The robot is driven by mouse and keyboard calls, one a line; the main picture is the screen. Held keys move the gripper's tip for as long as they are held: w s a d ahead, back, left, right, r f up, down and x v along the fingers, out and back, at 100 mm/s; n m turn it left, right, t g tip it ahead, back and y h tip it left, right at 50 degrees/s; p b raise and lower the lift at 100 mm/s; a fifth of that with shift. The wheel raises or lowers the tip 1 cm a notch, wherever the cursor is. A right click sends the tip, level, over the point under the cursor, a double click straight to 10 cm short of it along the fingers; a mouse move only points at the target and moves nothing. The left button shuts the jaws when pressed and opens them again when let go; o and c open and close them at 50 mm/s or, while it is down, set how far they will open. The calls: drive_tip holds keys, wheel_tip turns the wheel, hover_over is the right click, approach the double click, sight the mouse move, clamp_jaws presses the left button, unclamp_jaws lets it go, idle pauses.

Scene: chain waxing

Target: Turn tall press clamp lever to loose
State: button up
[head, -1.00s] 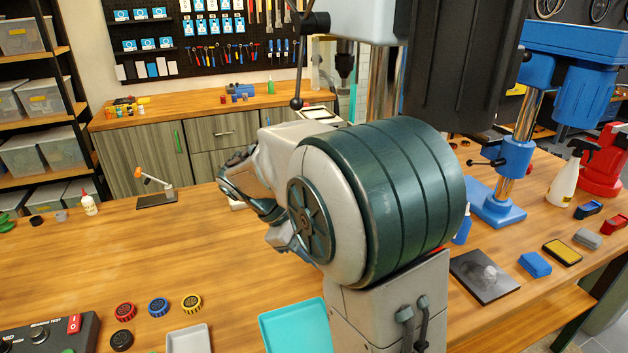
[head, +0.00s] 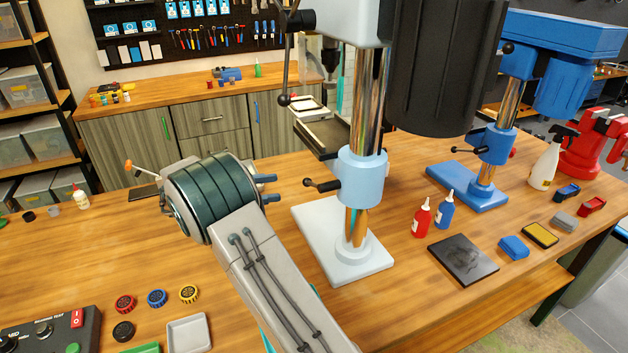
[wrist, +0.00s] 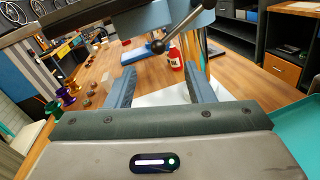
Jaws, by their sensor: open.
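The tall press is the grey one with a chrome column (head: 368,110) and a light-blue collar (head: 362,178). Its clamp lever (head: 324,186) sticks out left from the collar, with a black ball at its end. My gripper (head: 269,188) is just left of the lever, with its fingers pointing toward it. In the wrist view, my gripper (wrist: 163,84) is open and empty. The lever (wrist: 184,27) slants down from the collar at the top, its ball beyond the fingertips. I see no contact with the fingers.
A shorter blue press (head: 480,184) stands to the right. The wooden bench is clear between my arm and that base.

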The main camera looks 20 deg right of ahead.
sight(305, 183)
drive_tip(key=p+x, duration=0.2)
drive_tip(key=x, duration=0.8)
drive_tip(key=shift+d+r+p, duration=0.1)
drive_tip(key=shift+r+p, duration=0.05)
drive_tip(key=shift+p, duration=0.15)
drive_tip(key=shift+s+d, duration=0.1)
drive_tip(key=shift+d, duration=0.6)
clamp_jaws()
